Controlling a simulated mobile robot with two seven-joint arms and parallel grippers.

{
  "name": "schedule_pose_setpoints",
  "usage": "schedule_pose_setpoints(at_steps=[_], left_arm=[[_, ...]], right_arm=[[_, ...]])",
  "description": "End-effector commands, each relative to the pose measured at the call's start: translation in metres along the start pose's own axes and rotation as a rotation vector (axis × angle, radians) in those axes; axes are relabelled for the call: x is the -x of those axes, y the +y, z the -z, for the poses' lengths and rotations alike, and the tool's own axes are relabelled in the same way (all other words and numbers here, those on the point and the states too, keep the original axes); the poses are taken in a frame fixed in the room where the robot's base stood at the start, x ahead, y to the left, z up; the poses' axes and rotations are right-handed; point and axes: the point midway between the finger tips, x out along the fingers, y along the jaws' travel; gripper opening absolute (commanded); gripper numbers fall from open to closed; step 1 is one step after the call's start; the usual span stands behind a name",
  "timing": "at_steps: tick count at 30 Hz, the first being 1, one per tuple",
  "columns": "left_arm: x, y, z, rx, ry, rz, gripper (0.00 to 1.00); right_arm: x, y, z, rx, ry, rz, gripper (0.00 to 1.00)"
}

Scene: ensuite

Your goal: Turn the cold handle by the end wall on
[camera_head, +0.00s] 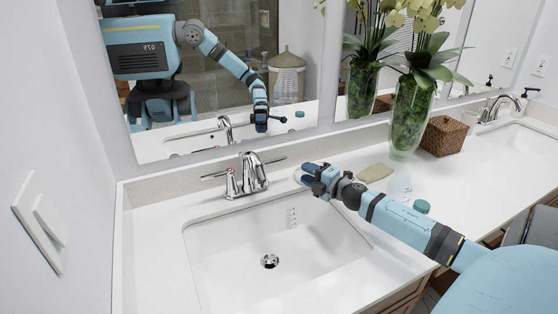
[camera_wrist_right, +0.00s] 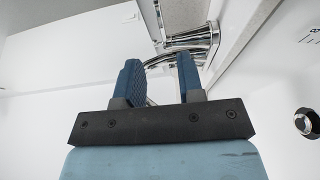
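The chrome faucet (camera_head: 248,175) stands behind the white sink nearest the left wall. A lever (camera_head: 213,176) points left and another lever (camera_head: 273,161) points right; a small red mark shows near the left one. I cannot tell from the marks which handle is cold. My right gripper (camera_head: 308,174) is just right of the right lever, above the counter, apart from it in the head view. In the right wrist view its two blue fingers (camera_wrist_right: 158,78) are spread with nothing held between them, and chrome faucet parts (camera_wrist_right: 192,40) show beyond them. My left gripper is not in view.
The end wall with a light switch (camera_head: 42,222) is at left. A mirror behind the counter reflects me. A green glass vase (camera_head: 410,112), woven box (camera_head: 444,136), beige sponge-like item (camera_head: 375,172) and clear bottle (camera_head: 399,184) stand right of the gripper. A second faucet (camera_head: 500,105) is farther right.

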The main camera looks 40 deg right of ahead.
Motion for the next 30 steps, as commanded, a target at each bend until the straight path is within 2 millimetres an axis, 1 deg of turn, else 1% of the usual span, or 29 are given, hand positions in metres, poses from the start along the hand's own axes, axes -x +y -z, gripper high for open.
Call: schedule_pose_setpoints(at_steps=[1, 5, 12, 18, 24, 30], left_arm=[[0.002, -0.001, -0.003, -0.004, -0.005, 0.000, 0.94], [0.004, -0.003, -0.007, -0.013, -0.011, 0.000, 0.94], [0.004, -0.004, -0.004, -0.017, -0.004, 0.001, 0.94], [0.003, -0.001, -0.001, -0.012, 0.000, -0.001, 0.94], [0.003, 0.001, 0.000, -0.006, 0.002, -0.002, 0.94], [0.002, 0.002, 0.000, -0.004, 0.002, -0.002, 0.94]], right_arm=[[-0.009, 0.002, 0.000, 0.001, 0.000, -0.003, 0.35], [-0.031, 0.003, -0.001, 0.000, -0.001, -0.003, 0.35], [-0.071, 0.002, -0.001, -0.002, -0.002, -0.002, 0.35], [-0.101, 0.002, -0.001, -0.001, -0.003, -0.002, 0.35], [-0.117, 0.001, 0.000, -0.001, -0.003, -0.001, 0.35], [-0.121, 0.000, 0.000, -0.001, -0.002, 0.001, 0.35]])
